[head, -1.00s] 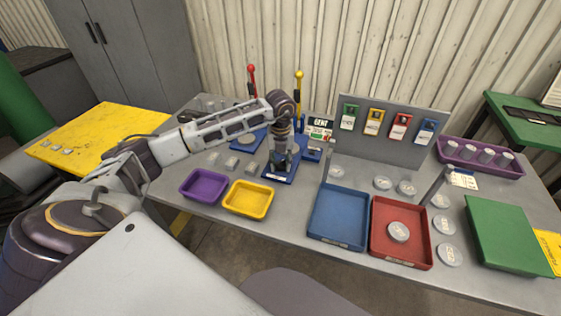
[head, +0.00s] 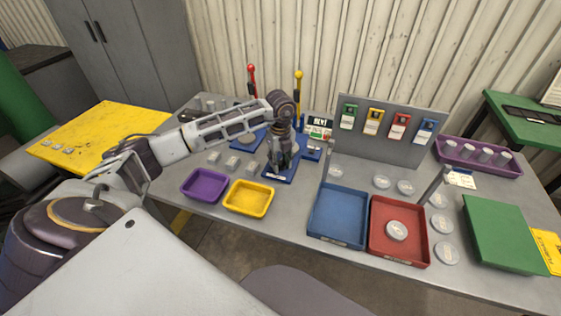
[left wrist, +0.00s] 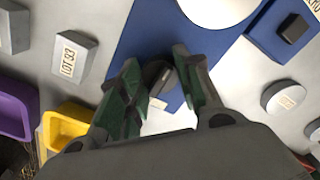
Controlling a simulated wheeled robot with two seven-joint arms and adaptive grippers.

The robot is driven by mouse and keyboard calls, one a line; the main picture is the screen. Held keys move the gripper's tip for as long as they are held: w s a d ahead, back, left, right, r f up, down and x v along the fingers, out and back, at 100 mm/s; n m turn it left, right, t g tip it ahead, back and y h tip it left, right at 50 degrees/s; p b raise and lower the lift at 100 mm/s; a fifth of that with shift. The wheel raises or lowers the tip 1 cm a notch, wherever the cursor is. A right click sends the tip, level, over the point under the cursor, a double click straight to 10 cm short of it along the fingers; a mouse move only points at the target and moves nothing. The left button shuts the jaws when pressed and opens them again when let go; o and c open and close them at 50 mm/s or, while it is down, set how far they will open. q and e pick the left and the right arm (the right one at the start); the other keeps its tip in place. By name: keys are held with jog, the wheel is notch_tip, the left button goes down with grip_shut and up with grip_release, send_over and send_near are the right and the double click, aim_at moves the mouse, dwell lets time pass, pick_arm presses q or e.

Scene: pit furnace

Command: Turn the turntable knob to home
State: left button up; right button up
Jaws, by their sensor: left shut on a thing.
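My left gripper (head: 280,165) points down over a blue base plate (head: 277,180) near the middle of the grey bench. In the left wrist view, the two fingers (left wrist: 160,85) are shut on a small dark knob (left wrist: 155,75) on the blue base (left wrist: 140,40). The fingers hide part of the knob, and its pointing direction is not clear. A pale round disc (left wrist: 215,8) shows at the top of that view. My right gripper is not in view.
A purple tray (head: 205,185) and a yellow tray (head: 248,198) stand in front of the base. A red-topped lever (head: 251,75) and a yellow-topped lever (head: 298,85) rise behind. A blue tray (head: 338,216) and a red tray (head: 399,232) lie to the right.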

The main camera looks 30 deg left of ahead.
aim_at(280, 161)
pick_arm(q)
jog(key=shift+r, duration=0.1)
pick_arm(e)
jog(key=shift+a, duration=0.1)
pick_arm(q)
jog(key=o, duration=1)
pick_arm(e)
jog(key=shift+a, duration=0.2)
pick_arm(q)
jog(key=shift+r, duration=5.95)
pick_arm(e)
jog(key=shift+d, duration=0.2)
pick_arm(q)
jog(key=shift+r, duration=0.1)
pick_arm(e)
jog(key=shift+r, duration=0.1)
